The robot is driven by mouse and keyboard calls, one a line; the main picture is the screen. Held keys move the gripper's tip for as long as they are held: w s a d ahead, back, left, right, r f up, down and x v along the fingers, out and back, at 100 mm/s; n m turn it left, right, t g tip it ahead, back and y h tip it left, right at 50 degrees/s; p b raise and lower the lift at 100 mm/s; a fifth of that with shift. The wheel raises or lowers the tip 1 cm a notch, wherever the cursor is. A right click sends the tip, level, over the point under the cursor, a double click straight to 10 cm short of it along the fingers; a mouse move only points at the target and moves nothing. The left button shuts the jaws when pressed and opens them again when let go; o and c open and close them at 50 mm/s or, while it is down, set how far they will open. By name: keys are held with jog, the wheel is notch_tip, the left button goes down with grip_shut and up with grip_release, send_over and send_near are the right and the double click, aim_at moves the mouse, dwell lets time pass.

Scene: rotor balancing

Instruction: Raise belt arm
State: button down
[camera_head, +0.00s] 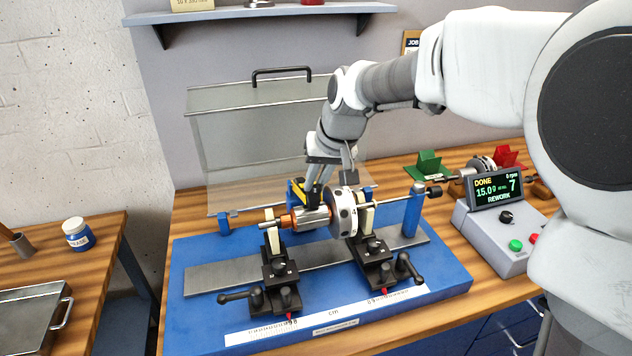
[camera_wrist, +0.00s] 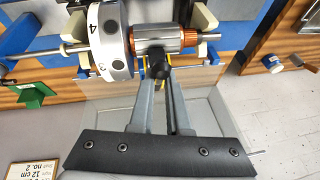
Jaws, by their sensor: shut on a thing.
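My gripper (camera_head: 317,200) is shut behind the rotor on the blue balancing stand (camera_head: 212,328). In the wrist view its fingertips (camera_wrist: 158,82) are closed on a black knob (camera_wrist: 157,66), which looks like the belt arm's handle. A yellow-and-black piece (camera_head: 296,192) shows beside the fingers, probably part of the belt arm; the rest of it is hidden. The rotor has a grey core (camera_head: 311,218), copper windings (camera_wrist: 190,38) and a white numbered disc (camera_head: 342,213). Its shaft lies across two cream-topped supports. I cannot tell whether the belt touches the core.
A clear guard with a black handle (camera_head: 282,72) stands open behind the stand. A control box (camera_head: 500,235) at right reads "DONE" and "REWORK". Green (camera_head: 430,163) and red (camera_head: 508,157) holders stand behind it. A shelf (camera_head: 265,13) hangs above.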

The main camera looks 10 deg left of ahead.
jog(key=shift+a+r+g+p, duration=0.1)
jog(key=shift+r+g+p, duration=0.25)
jog(key=shift+p, duration=0.8)
jog(key=r+p, duration=0.1)
jog(key=p, duration=0.1)
jog(key=w+r+g+p, duration=0.1)
jog(key=p, duration=0.2)
jog(key=shift+w+a+h, duration=0.15)
jog(key=shift+a+h, duration=0.2)
jog(key=shift+h, duration=0.05)
jog(key=p, duration=0.2)
jog(key=w+r+g+p, duration=0.1)
jog(key=p, duration=0.2)
jog(key=shift+w+a+r+h, duration=0.25)
jog(key=shift+a+r+h, duration=0.05)
jog(key=shift+a, duration=0.05)
jog(key=w+g+p, duration=0.1)
jog(key=p, duration=0.1)
jog(key=w+a+r+g+p, duration=0.1)
jog(key=p, duration=0.2)
jog(key=shift+w+h, duration=0.15)
jog(key=shift+h, duration=0.25)
jog(key=shift+w+a+r+g+h+p, duration=0.25)
jog(key=shift+w+a+g+p, duration=0.1)
jog(key=shift+w+g, duration=0.2)
jog(key=shift+w+a+r+g+h+p, duration=0.15)
jog(key=shift+w+a+r+g+p, duration=0.2)
jog(key=shift+w, duration=0.4)
